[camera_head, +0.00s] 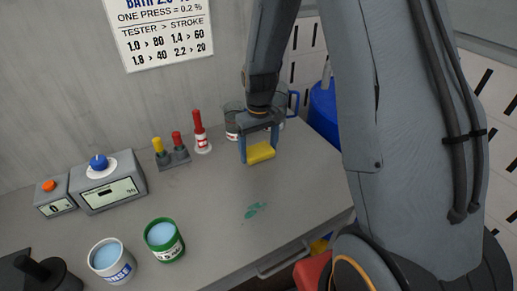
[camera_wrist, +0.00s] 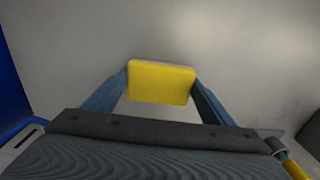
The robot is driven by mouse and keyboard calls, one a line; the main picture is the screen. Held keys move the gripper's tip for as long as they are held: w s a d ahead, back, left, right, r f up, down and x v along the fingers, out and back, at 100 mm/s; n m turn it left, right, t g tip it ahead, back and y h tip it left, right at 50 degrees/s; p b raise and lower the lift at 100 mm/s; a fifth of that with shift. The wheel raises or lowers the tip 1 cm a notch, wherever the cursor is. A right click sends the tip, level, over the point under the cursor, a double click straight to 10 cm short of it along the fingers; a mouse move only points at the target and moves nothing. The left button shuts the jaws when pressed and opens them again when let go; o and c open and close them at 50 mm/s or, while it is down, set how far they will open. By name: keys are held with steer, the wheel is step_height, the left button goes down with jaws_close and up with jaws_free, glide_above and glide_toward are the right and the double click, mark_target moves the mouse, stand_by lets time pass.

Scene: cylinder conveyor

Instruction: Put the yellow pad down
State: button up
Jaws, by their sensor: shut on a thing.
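The yellow pad (camera_head: 261,153) is between the two blue fingers of my gripper (camera_head: 260,146), over the back right part of the grey table (camera_head: 215,207). In the wrist view the pad (camera_wrist: 161,83) shows its broad yellow face, with a pale strip along its top edge. A finger of my gripper (camera_wrist: 161,88) presses each side of it. The pad looks close to the tabletop, but I cannot tell whether it touches it.
A green smear (camera_head: 255,210) marks the table in front of the pad. A red-topped tester (camera_head: 201,132) and a small stand (camera_head: 171,155) are to the left. Glass beakers (camera_head: 233,118) stand behind my gripper. A green tin (camera_head: 164,240) and a white tin (camera_head: 111,262) stand front left.

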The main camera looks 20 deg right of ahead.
steer(key=shift+f, duration=0.25)
